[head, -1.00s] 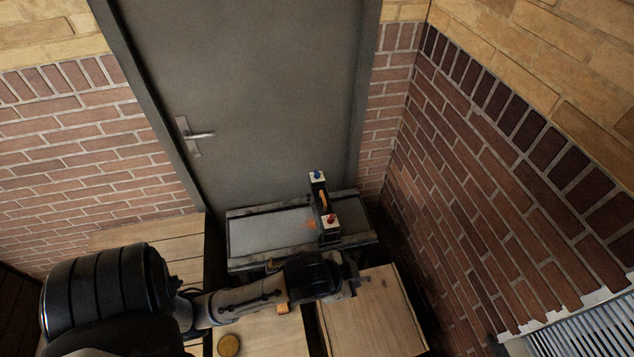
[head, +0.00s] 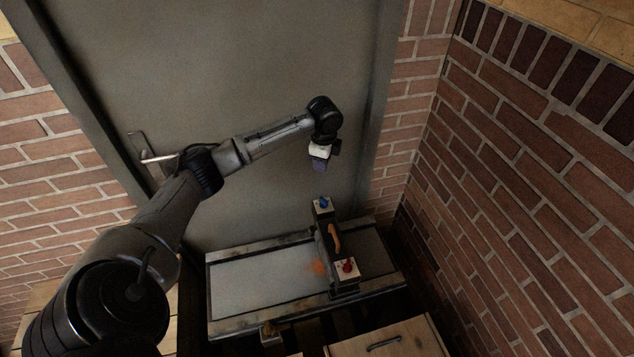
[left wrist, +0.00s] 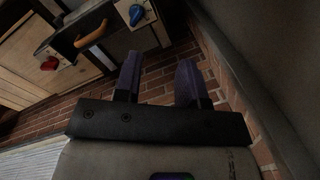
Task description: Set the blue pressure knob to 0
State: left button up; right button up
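The blue pressure knob (head: 323,202) sits on a pale plate at the far end of the dark hand press (head: 335,262). In the left wrist view the blue knob (left wrist: 136,15) shows at the top, on its white plate (left wrist: 132,14). The red knob (head: 348,267) is at the press's near end, with an orange handle (head: 334,238) between the two. My left gripper (head: 320,168) is above and beyond the blue knob, apart from it. Its two fingers (left wrist: 157,80) are spread with nothing between them. I cannot read the knob's setting. My right gripper is not in view.
The press stands on a grey-topped table (head: 262,285) in front of a grey door (head: 250,80) with a lever handle. A brick wall (head: 540,190) rises at the right. A wooden cabinet (head: 400,340) is in the near foreground.

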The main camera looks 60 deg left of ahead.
aim_at(323, 199)
pick_arm(q)
jog(key=f+m, duration=0.1)
jog(key=f, duration=0.3)
jog(key=d+f+m+b, duration=0.1)
jog(key=f+m, duration=0.1)
jog(key=f, duration=0.3)
jog(key=s+d+f+m+h, duration=0.1)
jog(key=f+m, duration=0.1)
jog(key=f, duration=0.3)
jog(key=shift+d+f+b, duration=0.15)
jog(key=shift+f+b, duration=0.1)
jog(key=shift+b, duration=0.15)
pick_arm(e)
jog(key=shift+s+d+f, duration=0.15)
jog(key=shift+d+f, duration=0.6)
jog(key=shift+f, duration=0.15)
pick_arm(q)
jog(key=shift+c, duration=0.4)
grip_shut()
